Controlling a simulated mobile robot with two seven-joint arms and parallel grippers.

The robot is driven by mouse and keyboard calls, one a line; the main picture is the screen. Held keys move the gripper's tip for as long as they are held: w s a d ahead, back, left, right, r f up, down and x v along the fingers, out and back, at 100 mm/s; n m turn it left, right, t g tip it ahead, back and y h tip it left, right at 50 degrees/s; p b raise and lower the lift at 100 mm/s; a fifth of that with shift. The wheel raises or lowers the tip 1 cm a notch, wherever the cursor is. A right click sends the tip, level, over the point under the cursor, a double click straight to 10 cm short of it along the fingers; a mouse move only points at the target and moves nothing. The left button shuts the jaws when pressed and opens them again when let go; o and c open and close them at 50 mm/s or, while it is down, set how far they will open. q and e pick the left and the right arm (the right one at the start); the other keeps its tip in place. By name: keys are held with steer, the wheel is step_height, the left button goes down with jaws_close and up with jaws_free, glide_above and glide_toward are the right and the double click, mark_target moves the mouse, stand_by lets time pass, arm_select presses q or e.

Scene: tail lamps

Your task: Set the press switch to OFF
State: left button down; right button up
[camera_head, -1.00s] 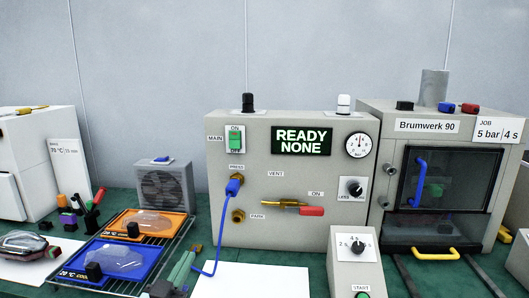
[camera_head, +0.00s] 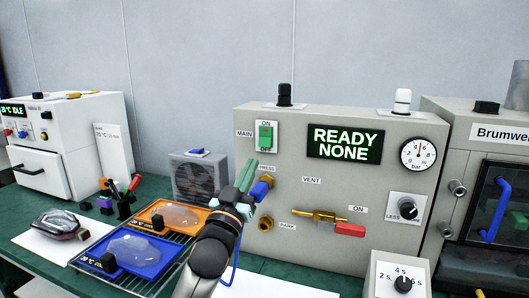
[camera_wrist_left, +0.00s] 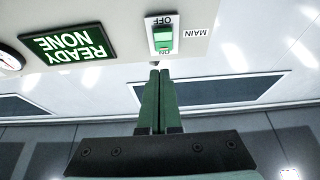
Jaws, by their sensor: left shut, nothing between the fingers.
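The press switch is a green rocker (camera_head: 265,136) on a white plate marked ON above and OFF below, beside the MAIN label on the grey press panel (camera_head: 290,170). In the left wrist view the rocker (camera_wrist_left: 162,38) appears upside down, with OFF at the top and ON nearest the fingers. I cannot tell for sure which end is pressed in. My left gripper (camera_head: 247,174) is shut and empty, its green fingers pointing up just below and left of the switch. In the left wrist view its fingertips (camera_wrist_left: 159,76) are apart from the rocker. My right gripper is out of view.
The display (camera_head: 345,145) reads READY NONE. A blue hose plug (camera_head: 262,187) sits in the PRESS port right beside my left gripper. A red-handled valve (camera_head: 348,229) is lower right. Orange (camera_head: 158,218) and blue (camera_head: 128,250) trays lie on a rack at left.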

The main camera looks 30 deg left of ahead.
mark_target(269, 148)
arm_select(q)
steer(key=w, duration=0.2)
steer(key=w+a, duration=0.1)
steer(key=w, duration=0.2)
steer(key=w+r, duration=0.1)
steer(key=w, duration=0.1)
steer(key=shift+w+a+p, duration=0.25)
steer(key=shift+a+p, duration=0.05)
steer(key=shift+a, duration=0.1)
steer(key=shift+w+f, duration=0.15)
steer(key=shift+w, duration=0.25)
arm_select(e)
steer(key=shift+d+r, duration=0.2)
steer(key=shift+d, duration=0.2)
arm_select(q)
steer(key=shift+w+a+f+b, duration=0.25)
steer(key=shift+w+f+b, duration=0.1)
steer(key=shift+w+f, duration=0.4)
steer(key=shift+w+a+f, duration=0.1)
steer(key=shift+w, duration=0.3)
steer(key=shift+s, duration=0.1)
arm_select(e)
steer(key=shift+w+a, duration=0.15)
